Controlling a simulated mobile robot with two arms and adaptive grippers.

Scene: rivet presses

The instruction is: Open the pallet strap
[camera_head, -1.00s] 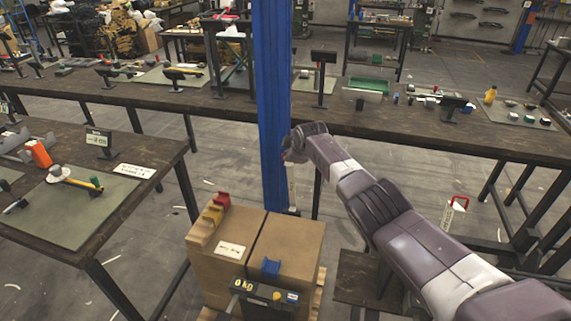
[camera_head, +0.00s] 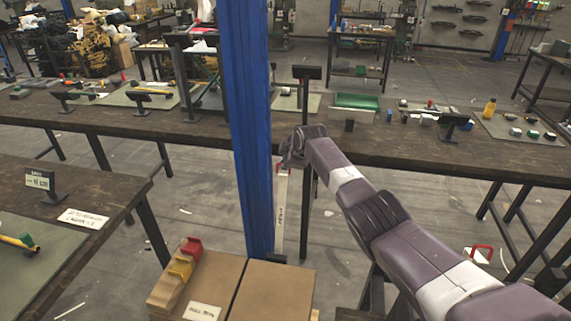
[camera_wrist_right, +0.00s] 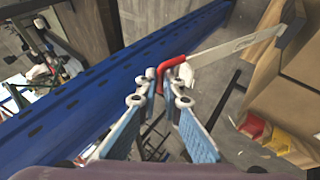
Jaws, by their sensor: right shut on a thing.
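My right gripper (camera_head: 290,155) is beside the blue post, above the floor and beyond the boxes. In the head view the tool (camera_head: 280,215) hangs down below the gripper. Two brown boxes (camera_head: 263,290) stand side by side at the bottom, with a dark line between them. My left gripper is not in view.
A blue post (camera_head: 250,130) stands close left of my right gripper. A long workbench (camera_head: 400,145) runs behind it. Another red-handled item (camera_head: 481,252) is at lower right. A table (camera_head: 90,185) stands at left.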

